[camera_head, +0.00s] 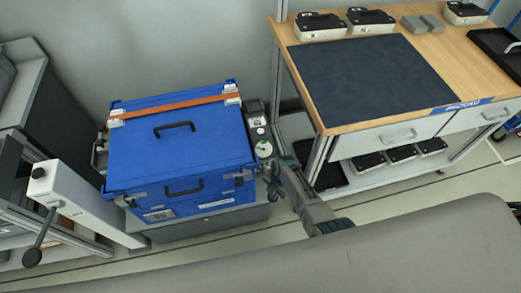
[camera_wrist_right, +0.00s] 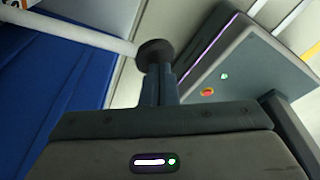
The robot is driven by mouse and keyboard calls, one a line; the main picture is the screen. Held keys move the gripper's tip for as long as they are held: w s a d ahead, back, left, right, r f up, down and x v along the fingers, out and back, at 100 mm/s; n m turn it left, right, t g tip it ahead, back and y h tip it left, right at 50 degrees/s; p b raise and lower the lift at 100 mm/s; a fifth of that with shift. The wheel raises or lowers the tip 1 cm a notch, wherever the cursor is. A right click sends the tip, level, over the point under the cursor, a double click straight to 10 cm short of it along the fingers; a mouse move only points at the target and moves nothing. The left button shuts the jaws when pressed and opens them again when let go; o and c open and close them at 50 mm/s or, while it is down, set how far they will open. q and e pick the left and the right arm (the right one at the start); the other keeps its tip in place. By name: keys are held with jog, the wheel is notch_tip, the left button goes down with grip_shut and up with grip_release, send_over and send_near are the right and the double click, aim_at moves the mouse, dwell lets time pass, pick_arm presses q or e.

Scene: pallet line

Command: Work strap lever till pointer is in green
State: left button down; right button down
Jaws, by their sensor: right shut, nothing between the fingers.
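A blue case (camera_head: 180,150) stands with an orange strap (camera_head: 170,104) across its lid. A small round white gauge (camera_head: 264,149) is at the case's right side; its pointer is too small to read. My right gripper (camera_head: 272,172) is beside the gauge, at the case's right. In the right wrist view its shut, empty fingers (camera_wrist_right: 160,84) end at a dark round knob (camera_wrist_right: 155,52) on a white rod (camera_wrist_right: 75,30). I cannot tell whether they touch the knob. The lever at the gauge is not clear in the head view. My left gripper is not in view.
A wooden workbench (camera_head: 465,50) with a dark mat (camera_head: 370,78) stands at the right, its leg close to my right arm. A white post (camera_head: 85,205) with a black-knobbed lever (camera_head: 33,257) stands at the left. A strip of floor (camera_head: 420,190) shows below the bench.

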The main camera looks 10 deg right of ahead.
jog(key=shift+f+b, duration=0.3)
jog(key=shift+f, duration=0.35)
notch_tip(320, 180, up, 9)
jog(key=w+p, duration=0.1)
jog(key=p, duration=0.7)
jog(key=shift+r+p, duration=0.2)
jog(key=shift+p, duration=0.2)
